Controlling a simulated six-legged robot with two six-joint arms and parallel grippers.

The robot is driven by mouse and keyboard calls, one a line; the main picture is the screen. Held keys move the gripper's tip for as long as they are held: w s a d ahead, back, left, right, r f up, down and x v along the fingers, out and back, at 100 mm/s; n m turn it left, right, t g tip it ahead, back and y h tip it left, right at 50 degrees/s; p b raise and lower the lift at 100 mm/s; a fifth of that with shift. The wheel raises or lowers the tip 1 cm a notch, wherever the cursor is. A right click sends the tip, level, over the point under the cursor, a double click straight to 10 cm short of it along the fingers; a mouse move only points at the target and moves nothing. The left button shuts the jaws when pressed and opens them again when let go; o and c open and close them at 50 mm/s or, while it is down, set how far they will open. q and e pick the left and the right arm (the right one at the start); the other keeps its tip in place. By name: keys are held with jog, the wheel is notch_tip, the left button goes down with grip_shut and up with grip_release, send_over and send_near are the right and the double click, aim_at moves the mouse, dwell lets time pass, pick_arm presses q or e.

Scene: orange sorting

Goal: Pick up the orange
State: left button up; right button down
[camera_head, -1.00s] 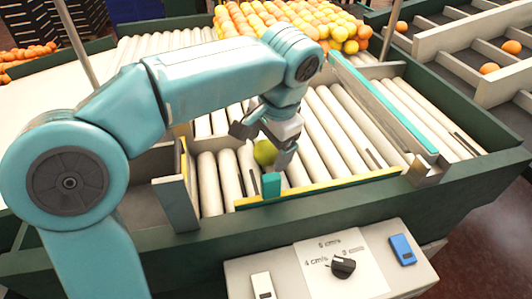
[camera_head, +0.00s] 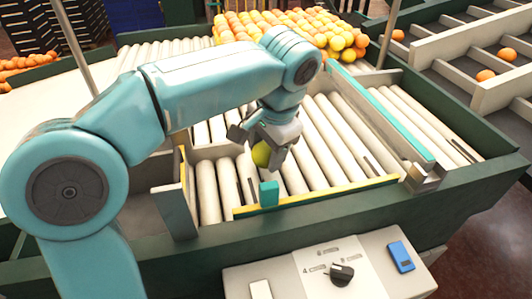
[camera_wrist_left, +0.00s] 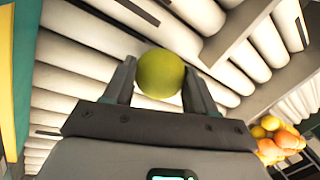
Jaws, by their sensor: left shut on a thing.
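A yellow-green orange (camera_head: 262,154) is between the fingers of my left gripper (camera_head: 267,146), above the white rollers near the front yellow edge. In the left wrist view the same round fruit (camera_wrist_left: 160,73) sits between the two dark fingertips (camera_wrist_left: 160,85), which close on it from both sides. My left gripper is shut on it. Part of the fruit is hidden by a finger in the head view. My right gripper is not in view.
White rollers (camera_head: 320,150) fill the conveyor bed. A yellow-edged front rail (camera_head: 330,193) with a teal block (camera_head: 268,194) lies close below the gripper. A pile of oranges (camera_head: 285,30) is at the back. A control box (camera_head: 285,268) stands in front.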

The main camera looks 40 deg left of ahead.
aim_at(266, 146)
pick_arm(q)
jog(key=a+p+v, duration=0.2)
jog(key=p+v, duration=0.1)
jog(key=v, duration=0.6)
jog(key=w+a+r+p+v, duration=0.1)
jog(key=a+p+v, duration=0.1)
jog(key=v, duration=0.7)
jog(key=shift+p, duration=0.65)
